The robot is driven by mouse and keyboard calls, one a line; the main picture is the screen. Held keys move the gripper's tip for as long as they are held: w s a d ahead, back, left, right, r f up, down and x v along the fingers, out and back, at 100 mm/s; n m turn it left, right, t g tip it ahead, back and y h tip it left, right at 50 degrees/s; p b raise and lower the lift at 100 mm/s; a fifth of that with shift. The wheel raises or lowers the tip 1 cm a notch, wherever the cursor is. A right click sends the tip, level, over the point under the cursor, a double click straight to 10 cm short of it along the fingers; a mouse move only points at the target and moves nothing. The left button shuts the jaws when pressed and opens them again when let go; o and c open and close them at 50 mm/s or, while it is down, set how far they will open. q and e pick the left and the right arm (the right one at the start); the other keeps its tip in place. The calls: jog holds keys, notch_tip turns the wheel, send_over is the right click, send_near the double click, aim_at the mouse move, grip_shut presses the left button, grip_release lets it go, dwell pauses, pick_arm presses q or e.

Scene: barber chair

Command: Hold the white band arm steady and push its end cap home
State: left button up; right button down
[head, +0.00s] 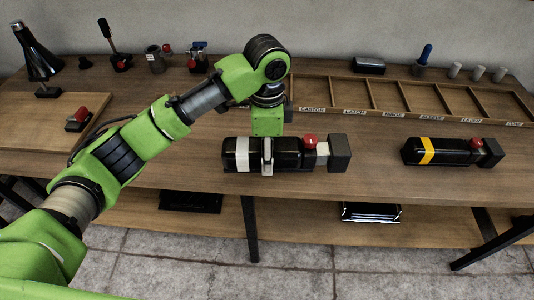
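The white band arm is a black block with a white band (236,155), lying lengthwise on the wooden table. A red knob (309,141) stands on top near its right end. Its dark grey end cap (340,153) is at the far right, with a pale section (322,153) showing between the black body and the cap. My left gripper (267,156) points down over the black body, just right of the white band. One finger lies across the near face; the far finger is hidden, so its grip cannot be confirmed. My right gripper is out of view.
A similar arm with a yellow band (427,151) lies to the right. A labelled wooden tray (375,113) sits behind. A wooden board (38,113) with a red-topped part is at left. Bottles, levers and small cylinders line the back. The table between the two arms is clear.

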pick_arm(q)
jog(key=shift+w+a+f+b, duration=0.15)
jog(key=shift+w+f+b, duration=0.3)
jog(key=shift+w+f, duration=1)
jog(key=shift+w+a+f+b, duration=0.1)
jog(key=shift+w+f+b, duration=0.3)
jog(key=shift+w+f, duration=1.05)
jog(key=shift+w+a+f+b, duration=0.1)
jog(key=shift+w+f+b, duration=0.35)
jog(key=shift+w, duration=0.35)
jog(key=shift+w+d+f+b, duration=0.1)
jog(key=shift+w+f+b, duration=0.35)
jog(key=shift+w, duration=0.3)
jog(key=shift+w+a+f+b, duration=0.1)
jog(key=shift+w+f+b, duration=0.35)
jog(key=shift+w, duration=0.35)
jog(key=shift+s+f, duration=0.1)
jog(key=shift+f, duration=0.6)
